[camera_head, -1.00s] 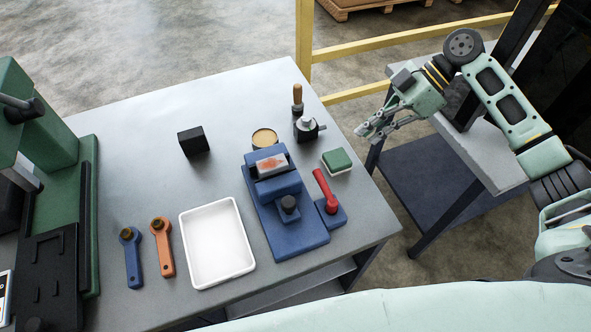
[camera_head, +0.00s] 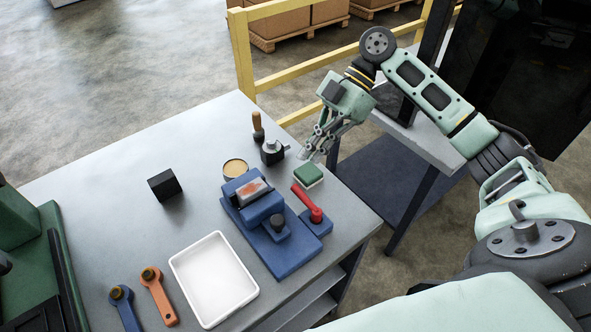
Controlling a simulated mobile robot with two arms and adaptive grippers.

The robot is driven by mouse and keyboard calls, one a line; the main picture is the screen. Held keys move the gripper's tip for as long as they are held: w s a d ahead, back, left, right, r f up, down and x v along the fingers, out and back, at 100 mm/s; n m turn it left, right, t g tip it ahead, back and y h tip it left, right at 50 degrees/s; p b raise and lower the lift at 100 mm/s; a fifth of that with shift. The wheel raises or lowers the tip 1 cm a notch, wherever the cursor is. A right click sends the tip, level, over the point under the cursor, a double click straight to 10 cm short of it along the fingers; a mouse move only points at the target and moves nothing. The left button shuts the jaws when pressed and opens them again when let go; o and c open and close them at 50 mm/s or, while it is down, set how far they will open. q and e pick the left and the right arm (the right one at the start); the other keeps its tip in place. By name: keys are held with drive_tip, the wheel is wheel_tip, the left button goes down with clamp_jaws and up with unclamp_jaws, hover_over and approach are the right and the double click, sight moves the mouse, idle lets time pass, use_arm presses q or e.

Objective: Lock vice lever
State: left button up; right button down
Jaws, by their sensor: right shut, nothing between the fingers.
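The blue vice (camera_head: 285,258) stands on the grey bench, with a grey block with an orange-brown patch (camera_head: 252,191) between its jaws. The red vice lever (camera_head: 306,202) is on the blue base plate at the vice's right side. Its free end points up and left in the picture, away from its pivot. My right gripper (camera_head: 307,156) is shut and empty. In the picture it shows just above the green-topped block, beyond the lever and apart from it. My left gripper is out of view.
Around the vice are the green-topped block (camera_head: 308,175), a dark device (camera_head: 272,152), a wooden-handled tool (camera_head: 258,127), a round tin (camera_head: 235,168), a white tray (camera_head: 252,297) and a black block (camera_head: 164,187). Blue (camera_head: 126,310) and orange (camera_head: 158,298) wrenches lie left. A yellow rail (camera_head: 243,50) runs behind.

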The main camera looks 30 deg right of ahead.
drive_tip(key=p, duration=0.3)
approach(279, 199)
drive_tip(key=x, duration=0.4)
drive_tip(key=shift+s+a+f, duration=0.1)
drive_tip(key=shift+a+f, duration=0.1)
drive_tip(key=shift+a, duration=0.15)
drive_tip(key=shift+a+f, duration=0.35)
drive_tip(key=shift+f, duration=0.2)
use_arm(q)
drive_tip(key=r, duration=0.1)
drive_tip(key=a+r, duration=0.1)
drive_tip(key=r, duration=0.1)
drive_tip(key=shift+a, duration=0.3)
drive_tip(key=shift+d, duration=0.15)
